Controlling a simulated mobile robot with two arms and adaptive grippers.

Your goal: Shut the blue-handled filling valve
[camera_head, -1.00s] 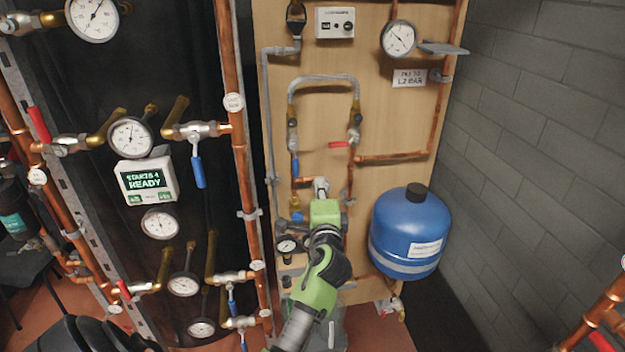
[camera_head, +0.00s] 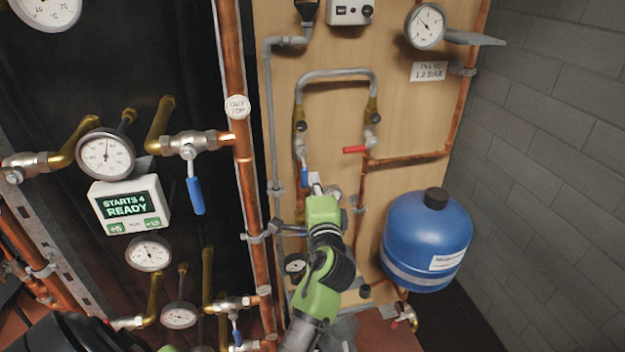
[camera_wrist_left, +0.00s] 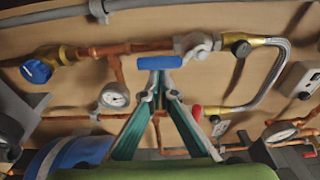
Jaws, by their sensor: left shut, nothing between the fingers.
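The filling valve's blue handle (camera_head: 304,177) is at the left leg of the grey hose loop on the wooden board. In the left wrist view the blue handle (camera_wrist_left: 165,62) lies roughly parallel to the copper pipe, below the metal valve body (camera_wrist_left: 197,46). My left gripper (camera_head: 316,184) is beside the handle, to its right in the head view. In the left wrist view its fingertips (camera_wrist_left: 159,78) are together just below the handle, with nothing between them. I cannot tell whether they touch it. My right gripper is not in view.
A red-handled valve (camera_head: 357,150) sits right of the gripper, with a small gauge (camera_wrist_left: 114,96) nearby. A blue tank (camera_head: 428,240) stands to the right. Another blue lever (camera_head: 195,195) hangs on the left pipework. The grey hose loop (camera_head: 335,73) arches above.

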